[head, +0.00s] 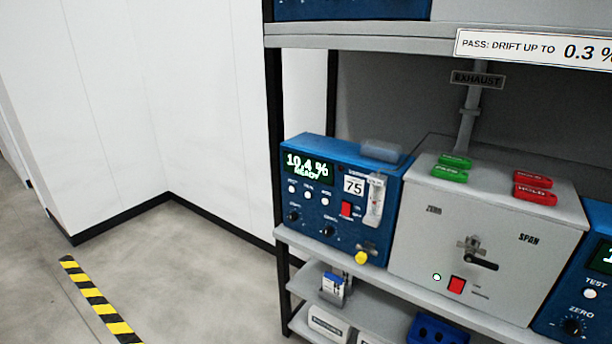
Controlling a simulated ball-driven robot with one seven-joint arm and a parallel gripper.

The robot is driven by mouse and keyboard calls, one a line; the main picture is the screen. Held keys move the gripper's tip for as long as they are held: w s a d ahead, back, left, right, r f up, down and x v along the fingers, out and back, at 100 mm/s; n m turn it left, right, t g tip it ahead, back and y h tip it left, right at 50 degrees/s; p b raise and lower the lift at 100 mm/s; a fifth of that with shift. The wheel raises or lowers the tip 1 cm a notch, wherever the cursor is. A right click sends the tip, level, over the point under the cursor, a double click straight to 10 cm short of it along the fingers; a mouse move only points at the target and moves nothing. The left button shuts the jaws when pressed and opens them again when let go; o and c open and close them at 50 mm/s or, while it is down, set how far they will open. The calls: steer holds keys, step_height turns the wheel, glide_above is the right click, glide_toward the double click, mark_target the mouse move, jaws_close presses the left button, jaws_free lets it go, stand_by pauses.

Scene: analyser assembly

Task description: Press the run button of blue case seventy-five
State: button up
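The blue case (313,226) with the number plate 75 (354,187) stands at the left end of the shelf. Its display (308,167) reads 10.4 % READY. Below the display is a row of small white buttons, a left one (291,188), a middle one (308,195) and a right one (325,201). Their labels are too small to read surely, so I cannot tell which is run. The case also has a red switch (346,209), two black knobs, a clear flow tube (375,200) and a yellow knob (361,257). My gripper is not in view.
A grey box (420,240) with a valve handle, a red switch and green and red tags on top stands right of the case. Another blue case (600,220) is cut off at right. A dark shelf post (275,130) stands at left. The floor at left is clear, with striped tape (97,300).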

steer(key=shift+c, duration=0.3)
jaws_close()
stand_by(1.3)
